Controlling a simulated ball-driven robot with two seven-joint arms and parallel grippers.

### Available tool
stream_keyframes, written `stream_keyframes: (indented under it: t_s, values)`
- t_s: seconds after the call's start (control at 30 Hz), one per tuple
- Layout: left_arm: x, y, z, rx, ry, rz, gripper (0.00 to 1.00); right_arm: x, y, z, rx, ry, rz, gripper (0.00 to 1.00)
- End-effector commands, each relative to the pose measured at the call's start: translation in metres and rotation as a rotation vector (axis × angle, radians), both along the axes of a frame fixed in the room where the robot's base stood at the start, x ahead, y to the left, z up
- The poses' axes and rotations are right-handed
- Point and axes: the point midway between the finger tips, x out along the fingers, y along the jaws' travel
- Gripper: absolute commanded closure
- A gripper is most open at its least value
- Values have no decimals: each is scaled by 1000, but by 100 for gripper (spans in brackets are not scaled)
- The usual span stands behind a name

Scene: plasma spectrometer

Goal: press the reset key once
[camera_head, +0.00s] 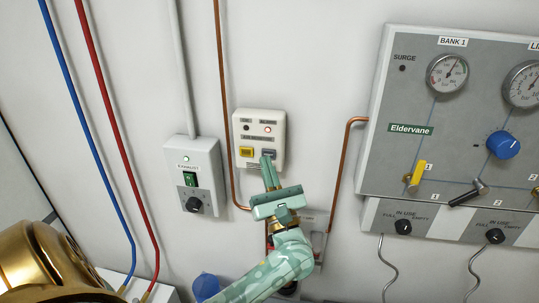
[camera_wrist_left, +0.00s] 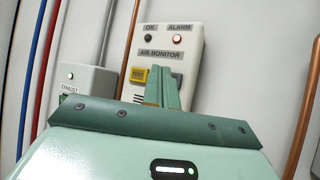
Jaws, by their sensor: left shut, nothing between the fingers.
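The air monitor (camera_head: 259,122) is a cream wall box with a dark lamp marked OK, a lit red lamp marked ALARM, and two keys. It also shows in the left wrist view (camera_wrist_left: 178,22). The left key is yellow (camera_head: 246,152); the right key is grey (camera_head: 268,153). Their lettering is too small to read. My left gripper (camera_head: 267,162) is shut and empty, its fingertips at the grey key's lower edge; I cannot tell whether they touch.
An exhaust switch box (camera_head: 188,160) with a green lamp is left of the monitor. Copper pipes (camera_head: 222,70) run close by. A gas panel (camera_head: 435,150) with gauges and valves stands at right. Blue and red hoses (camera_head: 95,70) hang at left.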

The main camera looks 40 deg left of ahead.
Motion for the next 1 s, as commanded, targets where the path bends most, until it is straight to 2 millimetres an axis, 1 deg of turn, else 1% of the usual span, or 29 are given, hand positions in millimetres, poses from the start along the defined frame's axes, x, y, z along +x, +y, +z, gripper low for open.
stream_keyframes:
  t_s: [0.27,0.6,1.0]
  values:
    - [0,0,0,0,0,0,100,0,0,0,0,0,0,64]
    - [9,6,-2,1,0,1,100,0,0,-7,0,1,0,64]
    - [9,6,-1,0,0,0,100,0,0,-6,0,1,0,64]
